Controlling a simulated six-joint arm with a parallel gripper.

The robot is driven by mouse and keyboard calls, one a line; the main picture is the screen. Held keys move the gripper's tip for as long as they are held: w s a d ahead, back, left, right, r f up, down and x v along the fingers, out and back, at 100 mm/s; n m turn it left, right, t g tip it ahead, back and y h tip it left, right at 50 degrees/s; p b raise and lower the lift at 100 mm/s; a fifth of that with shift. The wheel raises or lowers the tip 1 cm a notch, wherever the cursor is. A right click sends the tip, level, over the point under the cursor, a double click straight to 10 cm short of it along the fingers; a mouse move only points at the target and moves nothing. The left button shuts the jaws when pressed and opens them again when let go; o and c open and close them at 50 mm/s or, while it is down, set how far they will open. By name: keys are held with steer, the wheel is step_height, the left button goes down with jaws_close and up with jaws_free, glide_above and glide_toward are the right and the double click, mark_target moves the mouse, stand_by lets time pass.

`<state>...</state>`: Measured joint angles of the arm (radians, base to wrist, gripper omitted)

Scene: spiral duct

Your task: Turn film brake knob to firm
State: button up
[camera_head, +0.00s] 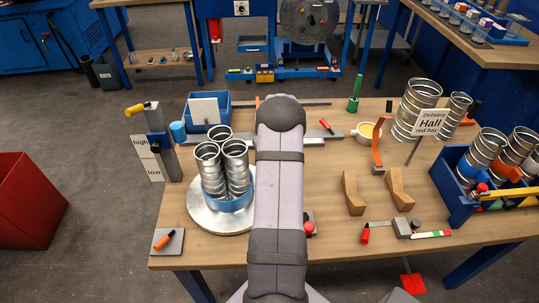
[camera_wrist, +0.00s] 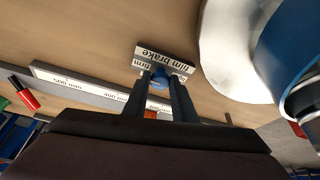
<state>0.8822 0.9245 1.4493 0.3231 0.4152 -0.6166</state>
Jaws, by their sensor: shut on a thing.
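The film brake knob (camera_wrist: 159,76) is small and blue and shows in the wrist view. It stands by a white label plate (camera_wrist: 166,59) that reads "film brake", with smaller lettering that seems to say "firm" on its near edge. My gripper (camera_wrist: 160,84) has its two dark fingers on either side of the knob and is shut on it. The fingers hide much of the knob, so its exact setting cannot be read. In the head view my arm hides the gripper and the knob.
A turntable (camera_head: 197,216) with upright metal ducts (camera_head: 208,168) in a blue holder stands left of my arm. A steel ruler (camera_wrist: 85,86) lies close by in the wrist view, with a red marker (camera_wrist: 22,93). Wooden blocks (camera_head: 353,193) and a blue crate (camera_head: 452,196) are to the right.

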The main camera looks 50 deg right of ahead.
steer(key=o, duration=1)
steer(key=shift+o, duration=0.2)
steer(key=b+v, duration=0.1)
steer(key=v, duration=0.6)
steer(key=shift+r, duration=0.15)
steer(key=shift+a, duration=0.1)
